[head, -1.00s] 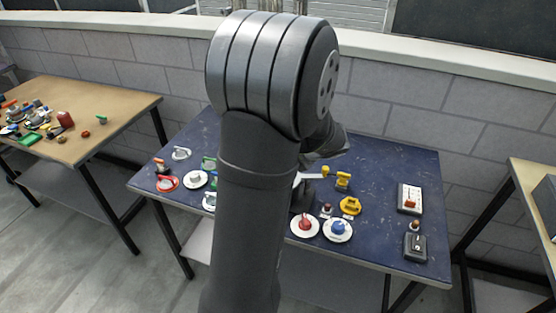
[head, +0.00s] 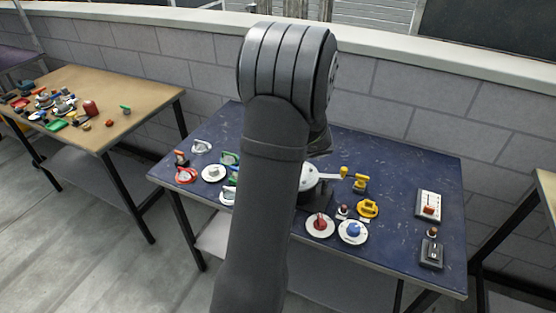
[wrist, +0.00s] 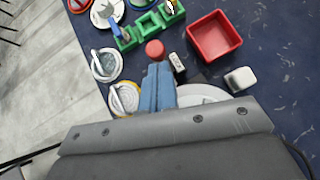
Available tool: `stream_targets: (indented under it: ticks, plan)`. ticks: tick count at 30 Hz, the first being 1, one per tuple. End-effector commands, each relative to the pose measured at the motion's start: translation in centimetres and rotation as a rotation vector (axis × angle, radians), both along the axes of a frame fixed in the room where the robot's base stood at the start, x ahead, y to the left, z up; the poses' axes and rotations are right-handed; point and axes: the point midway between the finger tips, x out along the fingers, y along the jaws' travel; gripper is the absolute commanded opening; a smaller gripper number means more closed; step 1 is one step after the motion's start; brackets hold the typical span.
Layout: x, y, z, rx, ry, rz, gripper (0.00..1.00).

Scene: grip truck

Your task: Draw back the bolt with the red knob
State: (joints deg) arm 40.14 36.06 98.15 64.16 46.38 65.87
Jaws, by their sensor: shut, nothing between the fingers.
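A round red knob (wrist: 155,50) shows in the wrist view, just beyond my fingertips. It lies close to a green block-like fitting (wrist: 150,24); how the bolt joins it is unclear. My gripper (wrist: 157,68) points at the knob with its blue-grey fingers together and nothing between them. A small gap seems to separate fingertips and knob; contact cannot be told for sure. In the head view, my arm hides the gripper and the knob. Part of a green fitting (head: 229,158) shows left of my arm there.
Around the knob are a red square tray (wrist: 242,42), a small pale block (wrist: 177,62), a white-grey block (wrist: 240,79), a blue lever (wrist: 112,27) and round dials. The blue table (head: 400,170) also bears a red knob on a white disc (head: 319,223). Its back right is clear.

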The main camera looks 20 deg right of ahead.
Motion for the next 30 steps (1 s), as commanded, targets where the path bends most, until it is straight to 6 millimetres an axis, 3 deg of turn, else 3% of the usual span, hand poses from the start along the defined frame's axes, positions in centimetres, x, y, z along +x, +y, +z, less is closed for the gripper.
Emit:
stream_targets:
  ticks: [11, 21, 26, 30]
  plan:
    - [2.2, 2.3, 0.0, 0.000, -0.001, 0.004, 0.00]
    - [2.4, 2.5, 0.1, 0.003, -0.002, 0.004, 0.00]
    - [1.2, 1.8, 0.1, 0.003, -0.001, -0.001, 0.00]
    - [-1.3, 0.3, 0.1, 0.000, -0.001, -0.006, 0.00]
